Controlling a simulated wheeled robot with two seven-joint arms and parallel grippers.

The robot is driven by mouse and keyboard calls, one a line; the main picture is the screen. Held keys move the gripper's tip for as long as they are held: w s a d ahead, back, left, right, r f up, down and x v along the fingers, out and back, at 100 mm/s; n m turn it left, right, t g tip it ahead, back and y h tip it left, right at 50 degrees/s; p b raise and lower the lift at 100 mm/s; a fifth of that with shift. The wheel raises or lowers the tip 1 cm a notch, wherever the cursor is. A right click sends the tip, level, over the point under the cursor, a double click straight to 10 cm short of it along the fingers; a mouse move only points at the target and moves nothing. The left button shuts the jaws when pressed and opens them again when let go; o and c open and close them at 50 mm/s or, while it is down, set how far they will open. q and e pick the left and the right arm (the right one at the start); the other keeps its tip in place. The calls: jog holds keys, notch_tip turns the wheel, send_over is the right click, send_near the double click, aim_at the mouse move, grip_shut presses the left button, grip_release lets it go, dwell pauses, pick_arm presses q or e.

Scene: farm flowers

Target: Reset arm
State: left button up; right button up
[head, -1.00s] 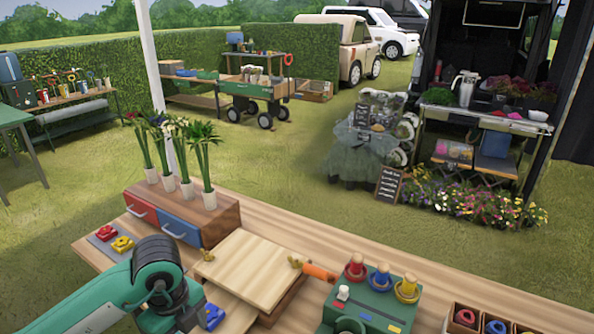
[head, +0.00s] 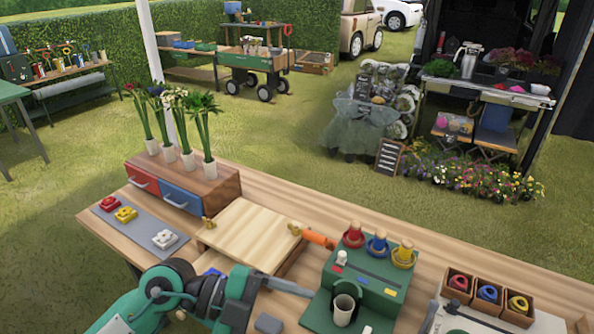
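My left arm comes in from the bottom left, and its gripper (head: 280,306) is over the front of the wooden workbench (head: 330,224), left of the green stand. Two grey finger parts show apart, with nothing seen between them. The lower finger is partly cut off by the bottom edge.
A drawer box (head: 185,189) with potted flowers stands at the back left. A grey mat (head: 138,222) holds red, yellow and white pieces. A wooden board (head: 254,235), the green stand (head: 345,272) with a cup (head: 343,311), and ring boxes (head: 488,292) occupy the bench.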

pick_arm(q)
notch_tip(320, 180, up, 8)
jog(key=w+n+t+h, duration=0.2)
jog(key=n+t+h, duration=0.25)
jog(key=h, duration=0.25)
jog(key=w+a+r+n+t+y, duration=0.2)
jog(key=w+a+n+t+y, duration=0.35)
jog(key=n+t, duration=0.7)
jog(key=w+a+f+n+t+y, duration=0.3)
jog(key=a+f+n+y, duration=0.8)
jog(key=a+f+y, duration=0.4)
jog(key=s+a+f+g+y, duration=0.1)
jog(key=s+f+g, duration=1.3)
jog(key=s+f, duration=0.55)
notch_tip(320, 180, down, 30)
jog(key=s+g, duration=0.1)
jog(key=s+a+f+m+g+p, duration=0.1)
jog(key=s+a+f, duration=0.2)
jog(key=s+f, duration=1.6)
jog(key=shift+s+a+f+g, duration=0.15)
jog(key=shift+s+f+g, duration=0.15)
jog(key=shift+s+f, duration=0.1)
pick_arm(e)
jog(key=shift+s+a+r, duration=0.3)
jog(key=shift+s+a, duration=0.1)
jog(key=shift+a, duration=0.15)
